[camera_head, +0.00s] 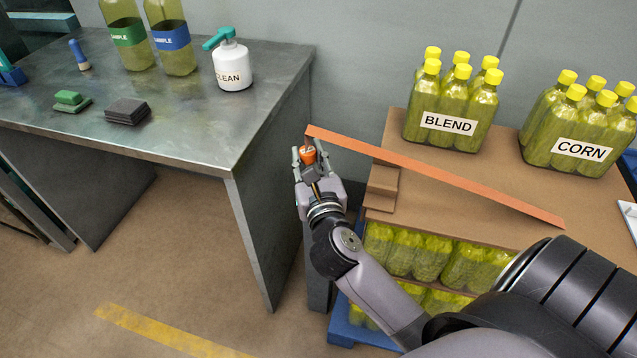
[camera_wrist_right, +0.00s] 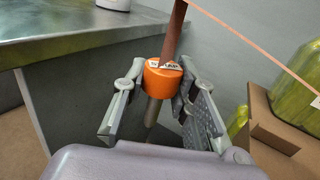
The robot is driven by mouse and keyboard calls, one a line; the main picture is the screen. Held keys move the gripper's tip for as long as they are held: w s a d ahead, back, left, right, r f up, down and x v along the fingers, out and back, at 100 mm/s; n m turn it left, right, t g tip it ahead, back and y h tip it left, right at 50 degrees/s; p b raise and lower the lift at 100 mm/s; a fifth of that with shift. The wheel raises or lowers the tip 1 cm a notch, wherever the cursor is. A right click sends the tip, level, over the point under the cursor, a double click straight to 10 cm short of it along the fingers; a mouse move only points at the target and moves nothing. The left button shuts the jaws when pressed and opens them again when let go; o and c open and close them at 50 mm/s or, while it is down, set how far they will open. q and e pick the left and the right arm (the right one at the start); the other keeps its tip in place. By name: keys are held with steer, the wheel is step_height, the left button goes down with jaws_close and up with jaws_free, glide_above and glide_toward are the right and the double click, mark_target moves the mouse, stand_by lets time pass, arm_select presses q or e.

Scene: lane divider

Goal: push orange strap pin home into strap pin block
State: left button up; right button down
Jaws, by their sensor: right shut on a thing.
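The orange strap pin (camera_head: 308,155) is a short cylinder with a white label, held at the table's right edge. It also shows in the right wrist view (camera_wrist_right: 160,78), with a grey shaft below it and a dark brown strap piece rising behind it. My right gripper (camera_head: 306,160) is shut on the pin, a finger on each side, also in the right wrist view (camera_wrist_right: 162,88). The orange strap (camera_head: 430,172) runs from just above the pin down to the right, across the cartons. I cannot make out the strap pin block. My left gripper is out of view.
A metal table (camera_head: 190,112) with a white CLEAN bottle (camera_head: 232,66) stands left of my gripper. On the right, a carton-topped stack (camera_head: 400,222) carries BLEND bottles (camera_head: 452,105) and CORN bottles (camera_head: 575,125). The floor in front of the table is clear, with a yellow line (camera_head: 165,330).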

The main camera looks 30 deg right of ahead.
arm_select(q)
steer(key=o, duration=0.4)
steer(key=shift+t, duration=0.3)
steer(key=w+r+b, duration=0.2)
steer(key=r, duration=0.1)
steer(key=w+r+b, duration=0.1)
steer(key=b, duration=0.1)
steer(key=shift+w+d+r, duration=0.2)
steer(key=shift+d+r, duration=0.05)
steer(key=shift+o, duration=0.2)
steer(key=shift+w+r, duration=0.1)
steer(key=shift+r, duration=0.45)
arm_select(e)
steer(key=w+d+f+m+g+h, duration=0.1)
steer(key=d+f+m+h, duration=0.1)
steer(key=d+f, duration=0.2)
steer(key=shift+w+d+f+g+h, duration=0.2)
steer(key=shift+f+g+h, duration=0.1)
steer(key=shift+f, duration=0.45)
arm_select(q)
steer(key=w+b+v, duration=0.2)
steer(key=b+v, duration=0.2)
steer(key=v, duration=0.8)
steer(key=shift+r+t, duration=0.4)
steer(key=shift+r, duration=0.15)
arm_select(e)
steer(key=shift+f, duration=2.9)
